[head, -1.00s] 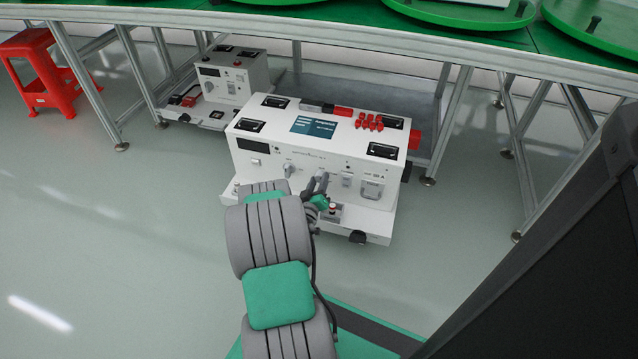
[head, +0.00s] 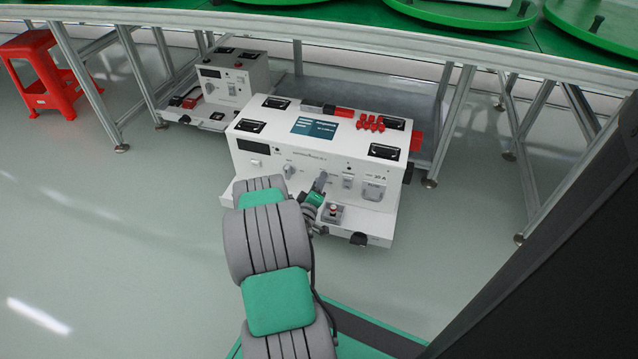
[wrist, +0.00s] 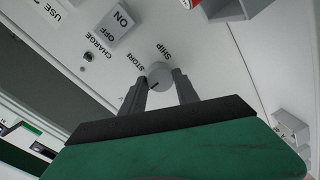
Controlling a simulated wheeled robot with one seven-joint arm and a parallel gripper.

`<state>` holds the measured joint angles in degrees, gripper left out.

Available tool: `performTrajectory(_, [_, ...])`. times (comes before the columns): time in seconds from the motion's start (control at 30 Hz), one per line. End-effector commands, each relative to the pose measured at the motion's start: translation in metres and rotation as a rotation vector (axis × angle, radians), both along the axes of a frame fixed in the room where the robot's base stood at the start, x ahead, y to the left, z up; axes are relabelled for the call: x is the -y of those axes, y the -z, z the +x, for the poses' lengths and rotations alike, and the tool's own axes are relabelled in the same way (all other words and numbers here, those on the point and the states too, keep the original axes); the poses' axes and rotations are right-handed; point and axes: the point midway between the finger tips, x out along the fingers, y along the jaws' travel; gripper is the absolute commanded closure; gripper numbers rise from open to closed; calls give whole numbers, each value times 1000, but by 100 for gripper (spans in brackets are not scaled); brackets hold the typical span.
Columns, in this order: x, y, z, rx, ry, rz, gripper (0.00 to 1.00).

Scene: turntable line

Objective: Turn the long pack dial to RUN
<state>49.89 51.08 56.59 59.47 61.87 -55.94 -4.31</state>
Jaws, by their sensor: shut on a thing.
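The long pack (head: 275,142) is a long white box on the floor in the head view, with its control face toward me. My gripper (head: 319,184) is at the middle of that face, and its fingers hide the dial there. In the wrist view, my gripper (wrist: 160,90) has one finger on each side of a round grey dial (wrist: 160,73) and is shut on it. STORE and SHIP are printed beside the dial, and CHARGE is further left. I cannot see a RUN mark. The dial's pointer direction is not clear.
An ON/OFF rocker switch (wrist: 118,25) sits near the dial. A second knob (head: 289,171) is left of my gripper, and a red button (head: 333,208) is below right. A smaller white pack (head: 232,78) stands behind left. Metal table legs (head: 447,125) flank the long pack.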

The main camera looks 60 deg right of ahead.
Motion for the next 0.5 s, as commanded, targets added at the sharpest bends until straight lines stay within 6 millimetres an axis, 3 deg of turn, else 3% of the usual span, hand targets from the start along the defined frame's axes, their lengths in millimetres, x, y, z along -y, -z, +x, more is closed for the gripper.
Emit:
performTrajectory(0.27, [0,0,0,-1,-1,-1,100])
performTrajectory(0.3, [0,0,0,-1,-1,-1,61])
performTrajectory(0.5, [0,0,0,0,-1,0,44])
